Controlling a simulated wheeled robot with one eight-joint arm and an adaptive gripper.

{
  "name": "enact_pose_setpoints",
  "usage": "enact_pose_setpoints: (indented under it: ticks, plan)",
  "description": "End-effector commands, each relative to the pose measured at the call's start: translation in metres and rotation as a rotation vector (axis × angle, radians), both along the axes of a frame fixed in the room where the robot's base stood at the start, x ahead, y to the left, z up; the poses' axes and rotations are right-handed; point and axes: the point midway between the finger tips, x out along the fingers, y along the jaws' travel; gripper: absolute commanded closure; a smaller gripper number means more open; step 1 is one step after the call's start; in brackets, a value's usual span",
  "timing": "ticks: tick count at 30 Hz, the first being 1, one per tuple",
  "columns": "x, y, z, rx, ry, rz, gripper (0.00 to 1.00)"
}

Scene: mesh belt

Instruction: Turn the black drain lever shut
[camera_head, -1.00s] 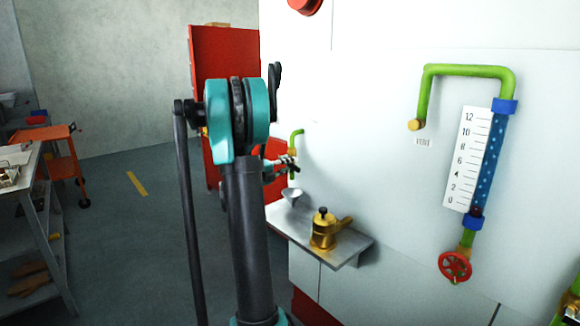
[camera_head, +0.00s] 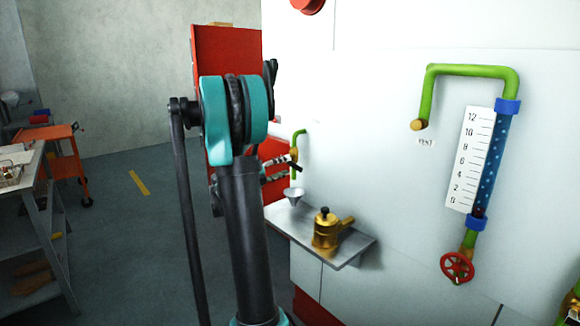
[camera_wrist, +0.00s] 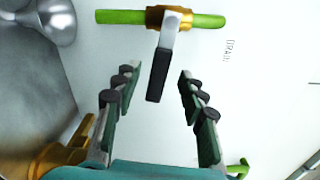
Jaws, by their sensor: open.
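The black drain lever (camera_wrist: 158,75) hangs from a brass valve (camera_wrist: 168,17) on a green pipe (camera_wrist: 120,17) in the wrist view. The word DRAIN is printed on the white wall beside it. My gripper (camera_wrist: 158,82) is open. Its two fingers stand on either side of the lever's black handle, with a gap on each side and no contact visible. In the head view the lever (camera_head: 294,166) is small beside my gripper (camera_head: 280,168), which is partly hidden behind my arm.
A metal funnel (camera_head: 293,194) stands below the drain pipe, near a brass pot (camera_head: 325,232) on a wall shelf (camera_head: 352,254). A level gauge (camera_head: 472,160) with a red handwheel (camera_head: 457,267) is on the wall at right. A red cabinet (camera_head: 226,55) stands behind my arm.

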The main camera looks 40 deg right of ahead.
Motion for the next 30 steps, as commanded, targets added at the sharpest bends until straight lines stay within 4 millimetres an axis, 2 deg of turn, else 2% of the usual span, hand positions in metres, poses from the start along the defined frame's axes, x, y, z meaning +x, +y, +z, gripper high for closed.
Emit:
enact_pose_setpoints:
  ticks: [3, 10, 15, 23, 27, 30]
  plan:
    - [-0.001, 0.027, 0.000, 0.000, 0.000, 0.003, 0.59]
    - [-0.004, 0.063, 0.000, 0.000, 0.000, 0.002, 0.59]
    - [-0.005, 0.074, 0.000, 0.000, 0.000, 0.000, 0.59]
    - [-0.006, 0.075, 0.000, 0.000, 0.000, 0.000, 0.59]
    - [-0.006, 0.074, 0.000, 0.007, -0.023, 0.000, 0.73]
    - [-0.008, 0.073, -0.002, 0.037, -0.119, 0.000, 0.86]
